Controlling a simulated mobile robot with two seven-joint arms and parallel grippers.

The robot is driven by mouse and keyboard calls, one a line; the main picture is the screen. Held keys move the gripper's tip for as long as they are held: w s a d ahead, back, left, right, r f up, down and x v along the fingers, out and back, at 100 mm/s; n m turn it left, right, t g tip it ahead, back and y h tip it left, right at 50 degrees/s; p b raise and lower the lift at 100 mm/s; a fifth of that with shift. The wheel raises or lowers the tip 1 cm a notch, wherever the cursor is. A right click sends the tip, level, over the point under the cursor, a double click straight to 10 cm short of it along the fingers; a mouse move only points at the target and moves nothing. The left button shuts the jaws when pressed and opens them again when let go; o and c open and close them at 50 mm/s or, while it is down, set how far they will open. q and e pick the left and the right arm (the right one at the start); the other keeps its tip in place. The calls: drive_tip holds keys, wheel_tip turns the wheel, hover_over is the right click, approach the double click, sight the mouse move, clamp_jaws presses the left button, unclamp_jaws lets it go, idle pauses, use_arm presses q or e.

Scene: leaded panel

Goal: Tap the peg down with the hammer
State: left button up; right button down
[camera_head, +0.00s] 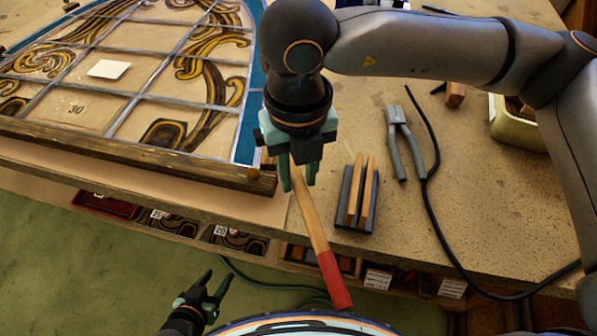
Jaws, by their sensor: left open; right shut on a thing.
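My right gripper (300,180) reaches in from the right and is shut on the hammer's wooden handle (310,217). The handle slants down to a red end (334,281) over the table's front edge. The hammer head is mostly hidden behind the gripper. A small orange-brown peg (254,174) shows at the right end of the wooden bar (140,153) along the leaded panel's near side, just left of my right gripper. I cannot tell how far it stands up. My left gripper (212,288) is open and empty, low in front of the table.
The leaded panel (108,69) fills the table's left. A dark block with wooden strips (357,195), pliers (402,142) and a black cable (430,180) lie to the right. Drawers with panes (232,238) sit under the table edge.

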drive_tip(key=shift+r, duration=0.75)
drive_tip(key=shift+r, duration=0.1)
drive_tip(key=shift+r+p, duration=1.4)
drive_tip(key=shift+r, duration=1.05)
